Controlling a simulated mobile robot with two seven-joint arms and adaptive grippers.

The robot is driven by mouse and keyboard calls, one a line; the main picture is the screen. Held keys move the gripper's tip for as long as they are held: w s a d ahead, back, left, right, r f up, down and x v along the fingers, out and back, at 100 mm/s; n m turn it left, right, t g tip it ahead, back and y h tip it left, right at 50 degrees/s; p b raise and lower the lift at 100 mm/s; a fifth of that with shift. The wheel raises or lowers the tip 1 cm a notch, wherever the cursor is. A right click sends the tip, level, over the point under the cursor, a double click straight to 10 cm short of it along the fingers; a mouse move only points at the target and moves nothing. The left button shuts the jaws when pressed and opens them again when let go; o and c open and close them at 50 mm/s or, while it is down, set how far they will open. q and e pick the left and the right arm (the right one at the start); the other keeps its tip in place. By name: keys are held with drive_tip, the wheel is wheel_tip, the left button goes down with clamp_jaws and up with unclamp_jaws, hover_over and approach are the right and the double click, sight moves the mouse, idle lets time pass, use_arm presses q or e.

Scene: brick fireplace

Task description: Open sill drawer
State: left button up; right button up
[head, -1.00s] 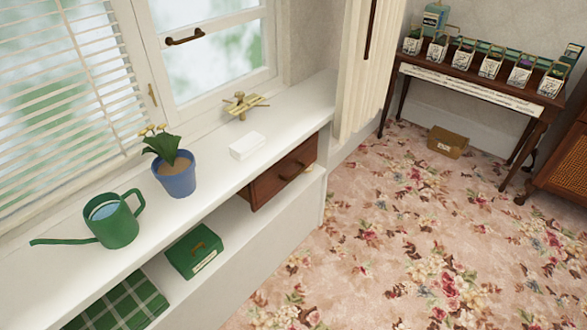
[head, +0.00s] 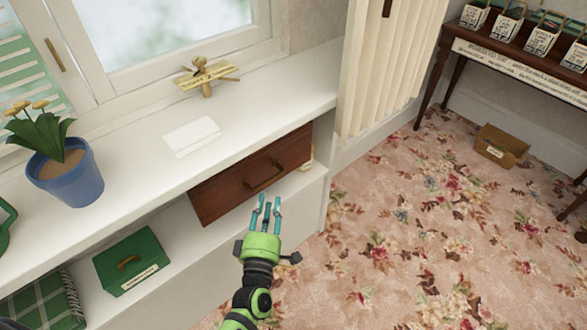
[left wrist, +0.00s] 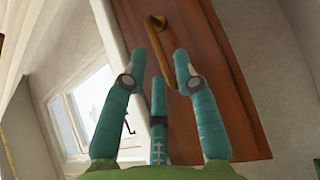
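The sill drawer (head: 250,180) has a brown wooden front and sits shut under the white window sill. Its curved bronze handle (head: 264,177) is on the middle of the front. My left gripper (head: 266,205), green with teal fingers, is just in front of and below the handle in the head view. In the left wrist view its fingers (left wrist: 158,75) are spread apart, with the handle (left wrist: 158,45) beyond and between the tips and the drawer front (left wrist: 205,70) behind. The gripper is open and holds nothing. My right gripper is not in view.
On the sill (head: 280,95) stand a blue flowerpot (head: 75,185), a white block (head: 191,136) and a brass ornament (head: 206,78). A green box (head: 130,262) is on the shelf left of the drawer.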

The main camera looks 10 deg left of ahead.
sight(270, 182)
use_arm(q)
drive_tip(key=shift+n, duration=0.3)
drive_tip(key=shift+w+a+r, duration=0.2)
drive_tip(key=shift+w+r, duration=0.1)
drive_tip(key=shift+w, duration=0.85)
drive_tip(key=shift+w+a+r, duration=0.15)
drive_tip(key=shift+w+r, duration=0.2)
drive_tip(key=shift+w, duration=0.85)
drive_tip(key=shift+w+a+r, duration=0.2)
drive_tip(key=shift+w+r, duration=0.1)
drive_tip(key=shift+w, duration=0.85)
clamp_jaws()
